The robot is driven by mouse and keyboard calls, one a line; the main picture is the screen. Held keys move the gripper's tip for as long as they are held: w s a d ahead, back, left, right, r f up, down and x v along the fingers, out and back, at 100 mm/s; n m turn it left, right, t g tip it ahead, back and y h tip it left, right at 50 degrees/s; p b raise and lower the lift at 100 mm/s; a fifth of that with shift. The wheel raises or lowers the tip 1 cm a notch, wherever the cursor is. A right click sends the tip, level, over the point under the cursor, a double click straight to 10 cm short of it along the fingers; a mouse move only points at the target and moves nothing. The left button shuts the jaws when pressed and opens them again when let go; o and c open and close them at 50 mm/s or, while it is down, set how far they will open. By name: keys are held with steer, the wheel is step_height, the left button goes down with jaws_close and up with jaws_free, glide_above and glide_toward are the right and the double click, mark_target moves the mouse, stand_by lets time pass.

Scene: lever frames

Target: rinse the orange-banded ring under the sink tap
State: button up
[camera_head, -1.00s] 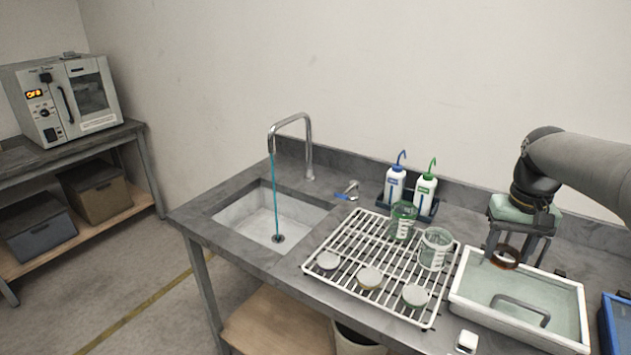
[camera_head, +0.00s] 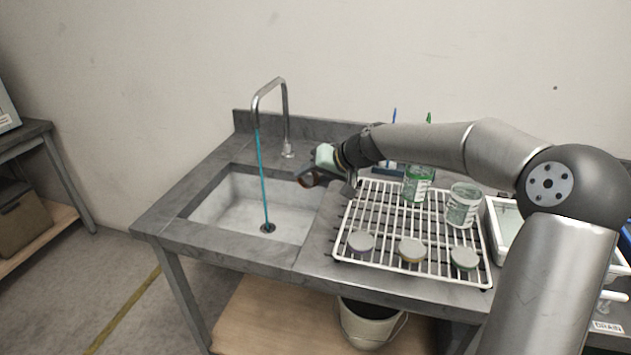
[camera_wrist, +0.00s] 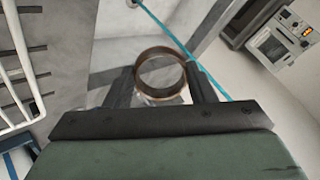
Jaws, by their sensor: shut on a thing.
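The ring (camera_wrist: 160,72) is brown-orange and sits between the two dark fingers of my gripper (camera_wrist: 160,85) in the wrist view. My gripper is shut on it. In the head view my gripper (camera_head: 325,178) is at the sink's right edge with the ring (camera_head: 306,177) at its tip. The tap (camera_head: 285,110) is a bent chrome spout, and a thin blue water stream (camera_head: 262,180) falls from it to the drain. The ring is to the right of the stream and apart from it in the head view. The sink basin (camera_head: 225,207) lies below the stream.
A white wire rack (camera_head: 345,240) right of the sink holds two glass beakers (camera_head: 417,186) and several round lidded dishes (camera_head: 411,250). A white tray (camera_head: 497,235) stands further right, partly behind my arm. Wash bottles behind the rack are mostly hidden. The counter left of the sink is clear.

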steer(key=w+a+f+p, duration=0.2)
steer(key=w+a+p, duration=0.2)
steer(key=w+a, duration=0.4)
steer(key=shift+w+a+f, duration=0.15)
steer(key=shift+a+f, duration=0.15)
steer(key=shift+a, duration=1.25)
steer(key=shift+w+d, duration=0.35)
steer(key=shift+w, duration=0.1)
steer(key=shift+s, duration=0.1)
steer(key=shift+s+a+b, duration=0.35)
steer(key=shift+s, duration=0.05)
steer(key=shift+w, duration=0.1)
steer(key=shift+w+d, duration=0.35)
steer(key=shift+w, duration=0.05)
